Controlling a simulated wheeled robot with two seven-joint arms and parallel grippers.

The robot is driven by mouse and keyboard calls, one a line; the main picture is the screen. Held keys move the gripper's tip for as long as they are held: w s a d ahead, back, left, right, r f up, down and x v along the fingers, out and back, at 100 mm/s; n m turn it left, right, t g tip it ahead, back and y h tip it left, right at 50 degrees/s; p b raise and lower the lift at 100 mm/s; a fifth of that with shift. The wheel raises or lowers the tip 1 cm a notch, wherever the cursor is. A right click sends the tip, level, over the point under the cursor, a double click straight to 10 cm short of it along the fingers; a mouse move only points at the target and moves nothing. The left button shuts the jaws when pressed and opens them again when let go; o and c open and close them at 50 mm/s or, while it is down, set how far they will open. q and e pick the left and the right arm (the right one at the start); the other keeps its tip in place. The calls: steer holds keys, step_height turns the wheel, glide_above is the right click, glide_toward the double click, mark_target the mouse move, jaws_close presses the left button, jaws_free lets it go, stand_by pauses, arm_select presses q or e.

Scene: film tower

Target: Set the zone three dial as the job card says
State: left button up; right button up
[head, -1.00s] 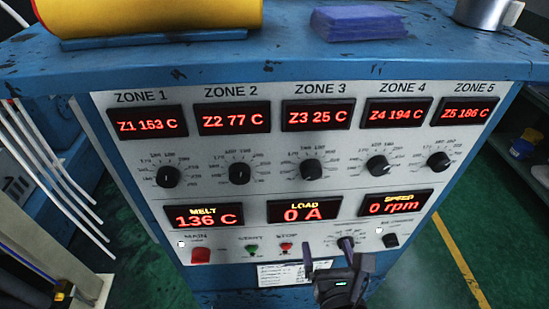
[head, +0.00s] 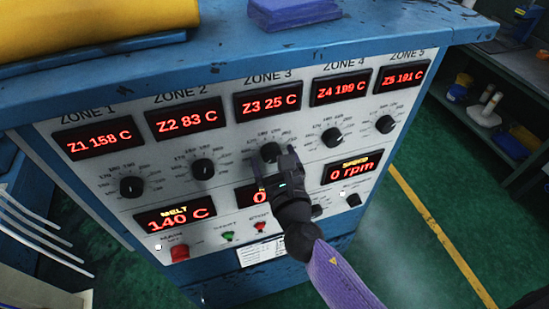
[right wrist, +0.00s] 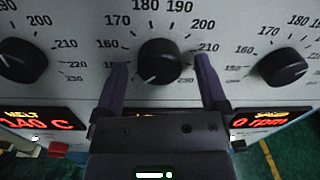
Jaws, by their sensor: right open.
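The zone three dial (head: 270,152) is a round black knob under the red Z3 25 C display (head: 267,102). In the right wrist view, the dial (right wrist: 160,62) has its pale pointer mark toward the lower left of its printed scale. My right gripper (head: 273,157) is open at this dial. The right wrist view shows its two fingers (right wrist: 160,68) on either side of the knob, with a gap on each side. A white printed sheet (head: 262,252) is on the lower panel, its text too small to read. My left gripper is out of view.
Matching dials for zone two (head: 203,169) and zone four (head: 332,137) flank this one. My right arm partly covers the load display. A red main switch (head: 180,252) and small green and red buttons sit below. A purple block (head: 293,12) lies on the cabinet top.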

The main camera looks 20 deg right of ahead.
jaws_close()
stand_by(0.3)
